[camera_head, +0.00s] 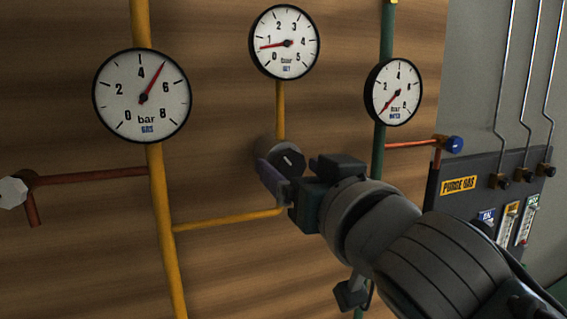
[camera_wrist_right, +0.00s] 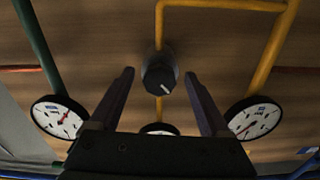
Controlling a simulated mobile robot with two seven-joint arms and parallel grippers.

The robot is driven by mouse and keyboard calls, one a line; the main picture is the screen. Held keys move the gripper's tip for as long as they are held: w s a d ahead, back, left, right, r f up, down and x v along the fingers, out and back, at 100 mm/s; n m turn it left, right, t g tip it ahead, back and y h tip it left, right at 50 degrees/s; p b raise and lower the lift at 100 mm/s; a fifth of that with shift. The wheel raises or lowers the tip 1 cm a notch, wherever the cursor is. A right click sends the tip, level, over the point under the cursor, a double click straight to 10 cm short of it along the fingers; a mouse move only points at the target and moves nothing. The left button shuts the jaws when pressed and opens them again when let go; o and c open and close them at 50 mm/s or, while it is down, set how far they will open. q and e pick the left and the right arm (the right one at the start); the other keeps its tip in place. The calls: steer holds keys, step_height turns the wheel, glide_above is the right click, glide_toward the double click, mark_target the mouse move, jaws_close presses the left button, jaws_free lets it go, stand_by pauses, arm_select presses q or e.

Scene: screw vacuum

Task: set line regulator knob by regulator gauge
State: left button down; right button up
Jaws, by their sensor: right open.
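The regulator knob (camera_head: 291,159) is a dark grey round knob with a white mark on its face, on the yellow pipe below the middle gauge. The regulator gauge (camera_head: 285,42) has a 0 to 5 scale. Its red needle points left, a little below 1. My right gripper (camera_head: 285,173) is open at the knob and partly hides it. In the right wrist view, the knob (camera_wrist_right: 159,76) lies between the two spread fingertips (camera_wrist_right: 159,74), with gaps on both sides. I cannot tell how far the fingers reach along it. My left gripper is not in view.
The gas gauge (camera_head: 142,97) at left reads about 5 bar. The water gauge (camera_head: 394,92) at right reads near 0. A blue knob (camera_head: 453,144) sits on a copper pipe at right. A dark purge gas panel (camera_head: 490,195) stands further right. Pipes run along the wooden wall.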

jaws_close()
stand_by(0.8)
